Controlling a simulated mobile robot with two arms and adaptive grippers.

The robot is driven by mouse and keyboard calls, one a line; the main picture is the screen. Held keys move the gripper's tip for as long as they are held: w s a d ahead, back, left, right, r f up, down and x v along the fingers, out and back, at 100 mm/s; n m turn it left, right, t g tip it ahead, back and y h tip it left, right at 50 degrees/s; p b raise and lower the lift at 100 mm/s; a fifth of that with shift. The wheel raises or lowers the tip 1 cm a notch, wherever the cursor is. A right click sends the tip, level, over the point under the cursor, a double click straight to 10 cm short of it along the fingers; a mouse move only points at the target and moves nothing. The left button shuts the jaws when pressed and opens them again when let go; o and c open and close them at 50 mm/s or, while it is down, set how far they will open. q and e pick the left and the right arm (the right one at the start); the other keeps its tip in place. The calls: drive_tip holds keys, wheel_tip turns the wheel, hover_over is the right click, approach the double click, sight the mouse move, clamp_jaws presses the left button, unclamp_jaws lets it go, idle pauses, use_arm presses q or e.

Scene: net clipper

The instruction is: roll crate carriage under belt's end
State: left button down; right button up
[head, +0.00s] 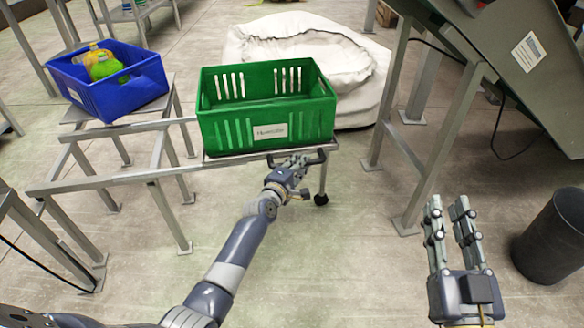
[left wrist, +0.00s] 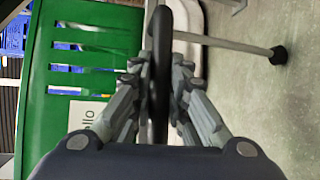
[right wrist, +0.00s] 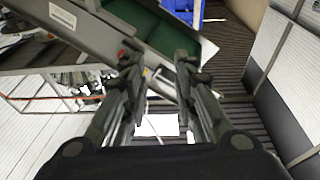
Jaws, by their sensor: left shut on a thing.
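The green crate (head: 267,123) with a white label sits upright on the carriage (head: 235,158), a flat metal top on the grey rail frame, with a leg ending in a dark wheel (head: 321,199). My left gripper (head: 292,163) is shut on the carriage's dark handle, a bar that runs between its fingers in the left wrist view (left wrist: 160,75). The sloping conveyor (head: 530,75) stands at the upper right, to the right of the crate. Its green belt (right wrist: 150,25) shows in the right wrist view. My right gripper (head: 449,210) is open and empty, below the conveyor.
A blue crate (head: 115,92) with yellow and green bottles stands on a stand at the left. A white sack (head: 300,45) lies behind the green crate. Conveyor legs (head: 440,145) and a dark bin (head: 553,235) stand at the right. Floor between carriage and legs is clear.

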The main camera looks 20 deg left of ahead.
sight(309, 164)
use_arm(q)
drive_tip(key=shift+w+d, duration=0.3)
drive_tip(key=shift+d, duration=0.3)
drive_tip(key=shift+w+d, duration=0.3)
drive_tip(key=shift+d, duration=0.25)
drive_tip(key=shift+d+r, duration=0.1)
drive_tip(key=shift+r, duration=0.05)
use_arm(e)
drive_tip(key=shift+w+d+f+g, duration=0.1)
drive_tip(key=shift+d+f+g, duration=0.15)
drive_tip(key=shift+f, duration=0.2)
use_arm(q)
drive_tip(key=c, duration=1.8)
unclamp_jaws()
drive_tip(key=shift+o, duration=1.3)
drive_tip(key=shift+w+d, duration=0.15)
drive_tip(key=shift+d, duration=0.05)
use_arm(e)
drive_tip(key=shift+d, duration=0.15)
use_arm(q)
drive_tip(key=shift+a, duration=0.15)
use_arm(e)
drive_tip(key=shift+w+f, duration=0.1)
